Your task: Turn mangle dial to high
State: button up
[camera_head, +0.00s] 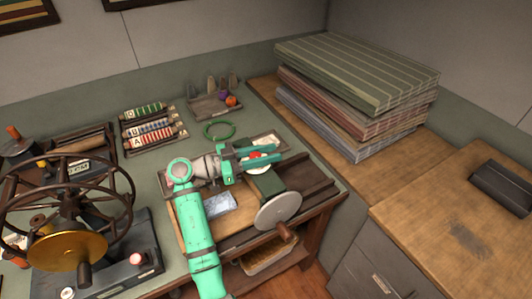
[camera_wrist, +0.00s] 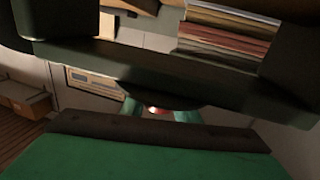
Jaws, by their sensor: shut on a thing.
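The mangle (camera_head: 268,184) is a dark green machine at the right front of the green-topped table. It has a grey disc (camera_head: 278,211) and a wooden crank handle (camera_head: 286,233) on its near side. My teal gripper (camera_head: 259,155) reaches in from the left above its far end. A small red and white dial (camera_head: 256,156) shows between the fingers, and they are shut on it. In the wrist view a bit of its red (camera_wrist: 155,110) shows between the teal fingertips (camera_wrist: 159,112). Dark green surfaces hide most of the dial there, so its setting cannot be read.
A green ring (camera_head: 219,130) and a small tray (camera_head: 214,107) lie behind my gripper. Spool racks (camera_head: 153,131) stand at the back left. A spoked wheel (camera_head: 70,200) stands front left. Folded cloths (camera_head: 357,85) are stacked on the right counter (camera_head: 440,215).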

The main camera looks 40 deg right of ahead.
dwell(0.4)
jog(key=o, duration=1)
jog(key=shift+o, duration=0.2)
jog(key=shift+w+a, duration=0.1)
jog(key=v, duration=1)
jog(key=shift+w+a, duration=0.15)
jog(key=shift+a, duration=0.15)
